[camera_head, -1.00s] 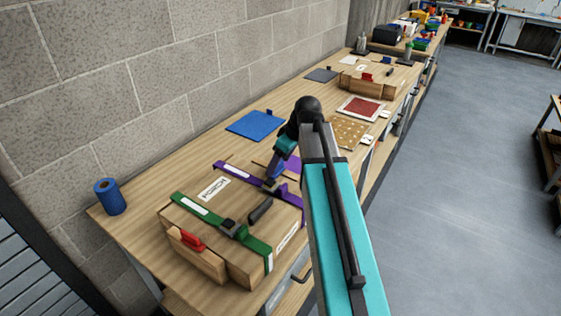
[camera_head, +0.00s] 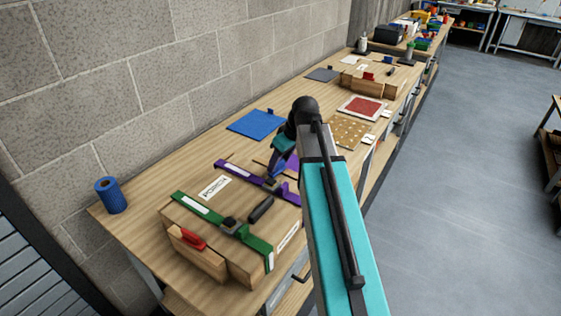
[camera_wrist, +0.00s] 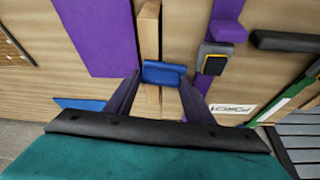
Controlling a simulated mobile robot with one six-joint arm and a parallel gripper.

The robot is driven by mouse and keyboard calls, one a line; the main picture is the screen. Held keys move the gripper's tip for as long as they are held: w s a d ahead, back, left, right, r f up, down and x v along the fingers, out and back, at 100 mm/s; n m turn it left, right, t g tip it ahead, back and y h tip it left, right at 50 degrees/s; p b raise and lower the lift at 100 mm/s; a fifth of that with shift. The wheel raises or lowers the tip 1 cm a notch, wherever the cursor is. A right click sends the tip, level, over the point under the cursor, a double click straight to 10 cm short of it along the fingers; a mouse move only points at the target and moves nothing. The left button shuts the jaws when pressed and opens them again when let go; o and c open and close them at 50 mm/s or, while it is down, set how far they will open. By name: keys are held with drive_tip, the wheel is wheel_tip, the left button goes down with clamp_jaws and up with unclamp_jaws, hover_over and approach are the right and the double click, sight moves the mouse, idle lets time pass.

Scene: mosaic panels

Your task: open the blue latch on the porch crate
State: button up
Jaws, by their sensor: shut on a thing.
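The porch crate (camera_head: 250,272) is a wooden box on the near bench, with a "PORCH" label (camera_head: 214,187) on top. In the wrist view the blue latch (camera_wrist: 163,72) is a small blue piece at a narrow wooden strip on the crate's far side. My gripper (camera_wrist: 162,80) is shut on it, one finger at each side. I cannot tell how far the latch is turned.
A green strap (camera_head: 190,207) and a purple strap (camera_head: 238,173) cross the crate. A black handle (camera_head: 261,208) lies between them, and a red latch (camera_head: 192,239) is at the near end. A blue roll (camera_head: 111,195) and a blue mat (camera_head: 257,124) are on the bench.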

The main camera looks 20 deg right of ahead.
drive_tip(key=m, duration=0.1)
drive_tip(key=m+h, duration=0.1)
drive_tip(key=shift+w+a+m+t, duration=0.2)
drive_tip(key=shift+m+t, duration=0.1)
drive_tip(key=shift+m, duration=0.1)
drive_tip(key=m+h, duration=0.1)
drive_tip(key=m, duration=0.1)
drive_tip(key=w+m+b, duration=0.1)
drive_tip(key=m, duration=0.1)
drive_tip(key=shift+a+h, duration=0.15)
drive_tip(key=shift+h, duration=0.25)
drive_tip(key=m, duration=0.1)
drive_tip(key=m+h, duration=0.1)
drive_tip(key=m, duration=0.3)
drive_tip(key=shift+w+g+h+b, duration=0.3)
drive_tip(key=shift+w+g+h, duration=0.05)
drive_tip(key=shift+g+h, duration=0.05)
drive_tip(key=shift+w+m+g+h+b, duration=0.15)
drive_tip(key=shift+m+g+h+b, duration=0.1)
drive_tip(key=shift+m, duration=0.65)
drive_tip(key=shift+w+m+g+h+b, duration=0.15)
drive_tip(key=shift+m+g+h, duration=0.1)
drive_tip(key=shift+m, duration=0.65)
drive_tip(key=o, duration=1.1)
drive_tip(key=shift+c, duration=0.2)
drive_tip(key=shift+s+r, duration=0.1)
drive_tip(key=shift+r, duration=0.05)
